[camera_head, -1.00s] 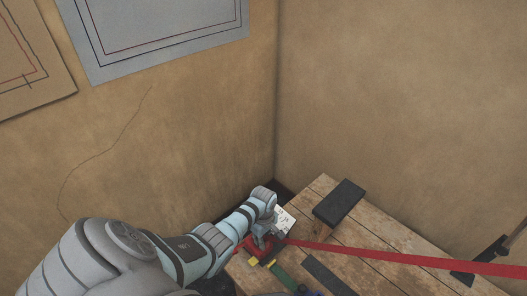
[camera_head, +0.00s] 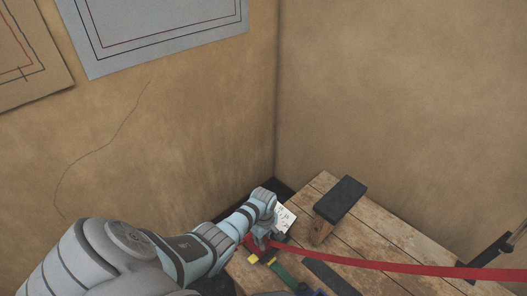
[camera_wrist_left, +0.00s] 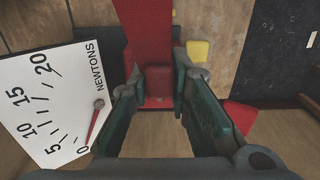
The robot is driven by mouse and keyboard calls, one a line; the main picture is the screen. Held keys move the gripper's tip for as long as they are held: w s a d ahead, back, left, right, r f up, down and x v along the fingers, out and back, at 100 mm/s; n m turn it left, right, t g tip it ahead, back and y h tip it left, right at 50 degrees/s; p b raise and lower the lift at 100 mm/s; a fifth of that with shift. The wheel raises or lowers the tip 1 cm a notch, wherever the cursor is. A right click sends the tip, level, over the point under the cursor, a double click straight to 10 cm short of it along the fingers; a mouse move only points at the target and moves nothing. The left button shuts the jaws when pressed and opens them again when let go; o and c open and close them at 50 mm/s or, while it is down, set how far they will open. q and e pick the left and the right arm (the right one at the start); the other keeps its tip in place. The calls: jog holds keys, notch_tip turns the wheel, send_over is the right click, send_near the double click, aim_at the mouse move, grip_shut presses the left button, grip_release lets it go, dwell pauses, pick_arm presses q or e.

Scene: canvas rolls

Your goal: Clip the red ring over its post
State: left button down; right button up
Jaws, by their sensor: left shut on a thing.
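A wide red strap (camera_wrist_left: 150,30) runs up from this piece; in the head view the strap (camera_head: 390,266) crosses the bench to the right edge. I cannot clearly make out a ring shape or its post; the fingers hide part of that area. Another red part (camera_wrist_left: 240,115) shows beside the right finger. My right gripper is not in view.
A white dial marked NEWTONS (camera_wrist_left: 50,95) stands close beside the left finger. A yellow piece (camera_head: 264,258) and a green bar (camera_head: 284,276) lie near the gripper. A black-topped wooden block (camera_head: 340,199) stands behind the strap. Walls close off the back and left.

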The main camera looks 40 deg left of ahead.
pick_arm(q)
jog(key=shift+f+b, duration=0.4)
jog(key=shift+f, duration=0.2)
jog(key=c, duration=1.4)
grip_release()
jog(key=shift+r, duration=0.1)
notch_tip(320, 180, up, 12)
jog(key=shift+f, duration=0.1)
